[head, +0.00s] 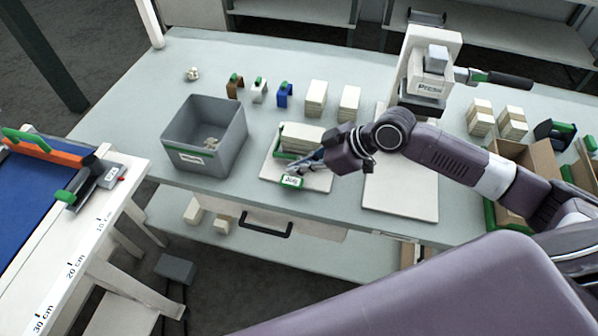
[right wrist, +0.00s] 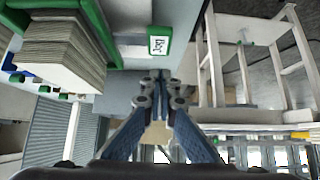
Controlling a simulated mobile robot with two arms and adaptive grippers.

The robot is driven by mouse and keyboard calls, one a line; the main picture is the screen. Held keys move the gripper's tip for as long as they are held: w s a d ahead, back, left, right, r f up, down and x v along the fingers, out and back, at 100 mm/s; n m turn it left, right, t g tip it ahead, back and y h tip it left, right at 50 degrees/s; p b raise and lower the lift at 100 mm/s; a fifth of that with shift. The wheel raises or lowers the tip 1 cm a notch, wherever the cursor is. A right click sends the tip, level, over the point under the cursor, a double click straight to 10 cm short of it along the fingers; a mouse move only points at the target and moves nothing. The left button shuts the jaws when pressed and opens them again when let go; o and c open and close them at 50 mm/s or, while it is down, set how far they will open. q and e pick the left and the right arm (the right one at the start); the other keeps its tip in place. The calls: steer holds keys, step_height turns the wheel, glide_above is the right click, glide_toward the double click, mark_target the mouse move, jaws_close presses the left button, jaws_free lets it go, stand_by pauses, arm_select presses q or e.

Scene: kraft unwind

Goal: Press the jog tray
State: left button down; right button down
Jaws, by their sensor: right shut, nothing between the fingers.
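The jog tray (head: 318,183) is a flat white tray on the grey-green bench, with a green-edged label block (head: 291,181) at its front. A stack of pale sheets (head: 302,135) rests in it against a green edge. My right gripper (head: 297,168) is shut and empty, its fingertips just above and behind the label block. In the right wrist view the closed fingertips (right wrist: 160,80) lie close to the label block (right wrist: 159,42); whether they touch it I cannot tell. The stack (right wrist: 65,45) shows at upper left there. My left gripper is not in view.
A grey bin (head: 232,145) stands left of the tray. The press (head: 430,75) and a white board (head: 405,195) are to its right. Small stacks (head: 316,98) and coloured clips (head: 284,95) stand behind. A cardboard box (head: 535,165) is at far right.

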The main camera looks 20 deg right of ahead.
step_height(320, 180, down, 2)
steer(key=shift+d+f+p, duration=0.1)
steer(key=shift+f+p, duration=0.15)
steer(key=shift+p, duration=0.1)
steer(key=shift+s+f, duration=0.1)
steer(key=shift+f, duration=0.55)
